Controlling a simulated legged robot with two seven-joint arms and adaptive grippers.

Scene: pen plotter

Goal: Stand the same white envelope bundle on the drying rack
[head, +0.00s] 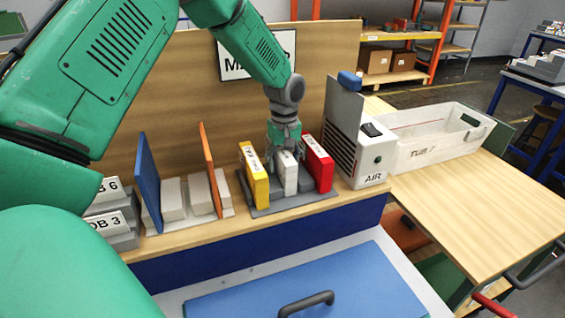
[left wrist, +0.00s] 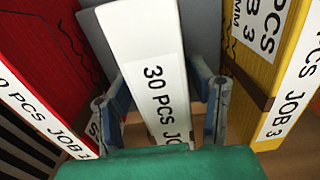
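The white envelope bundle (head: 289,178) stands upright on the grey rack (head: 270,210), between a yellow bundle (head: 256,180) and a red bundle (head: 319,166). My left gripper (head: 285,150) is over it from above. In the left wrist view the white bundle (left wrist: 150,75) lies between the two fingers (left wrist: 160,95), and both fingertips appear to meet its sides. Its label reads "30 PCS JO", cut off by the green palm. Its lower end is hidden. The right gripper is not in view.
A blue divider (head: 148,185) and an orange divider (head: 209,165) stand on a holder to the left. A white AIR unit (head: 375,155) is close on the right, beside a white tub (head: 450,140). A wooden board (head: 190,75) stands behind.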

